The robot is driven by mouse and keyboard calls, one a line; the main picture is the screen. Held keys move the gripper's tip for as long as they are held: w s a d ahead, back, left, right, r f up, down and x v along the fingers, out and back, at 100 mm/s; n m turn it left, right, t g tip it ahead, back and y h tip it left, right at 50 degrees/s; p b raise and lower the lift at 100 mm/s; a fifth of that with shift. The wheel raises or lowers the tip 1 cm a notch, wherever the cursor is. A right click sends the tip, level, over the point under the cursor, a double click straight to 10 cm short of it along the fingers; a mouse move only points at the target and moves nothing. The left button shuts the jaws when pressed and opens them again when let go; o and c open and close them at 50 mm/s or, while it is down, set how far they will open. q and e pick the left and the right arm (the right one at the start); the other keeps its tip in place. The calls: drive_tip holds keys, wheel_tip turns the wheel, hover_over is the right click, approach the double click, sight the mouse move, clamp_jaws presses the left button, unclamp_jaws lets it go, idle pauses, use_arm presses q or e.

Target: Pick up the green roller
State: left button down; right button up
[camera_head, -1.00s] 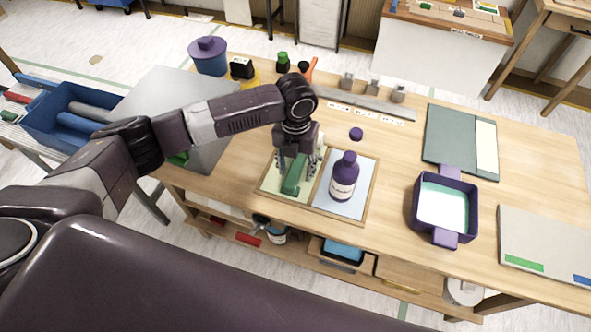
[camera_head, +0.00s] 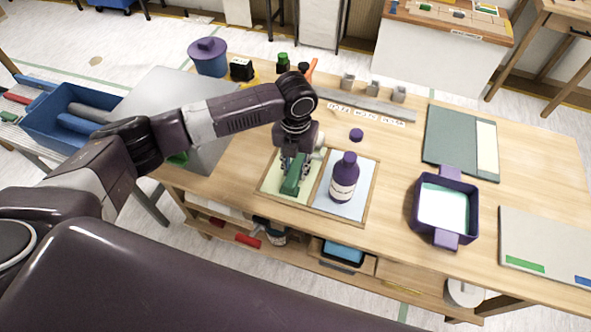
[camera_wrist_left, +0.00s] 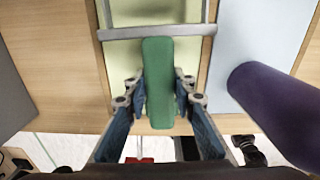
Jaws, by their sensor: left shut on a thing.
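The green roller (camera_head: 292,183) is at the green left half of a wooden-framed tray (camera_head: 263,187). In the left wrist view its green handle (camera_wrist_left: 159,85) lies between the two fingers, with a grey metal frame beyond it. My left gripper (camera_head: 294,168) reaches down over it from above, and its fingers (camera_wrist_left: 160,92) are shut on the handle at both sides. Whether the roller still touches the tray is hard to tell. My right gripper is not in view.
A purple bottle (camera_head: 344,180) stands close to the right of the roller, on the tray's pale blue half. A purple-rimmed bin (camera_head: 445,209) stands further right. A grey sheet (camera_head: 190,88) lies at left. Bare wood lies between tray and bin.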

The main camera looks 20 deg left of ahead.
sight(296, 167)
use_arm(q)
wheel_tip(296, 167, up, 20)
drive_tip(key=b, duration=0.1)
drive_tip(key=shift+r, duration=0.1)
drive_tip(key=c, duration=2.2)
unclamp_jaws()
clamp_jaws()
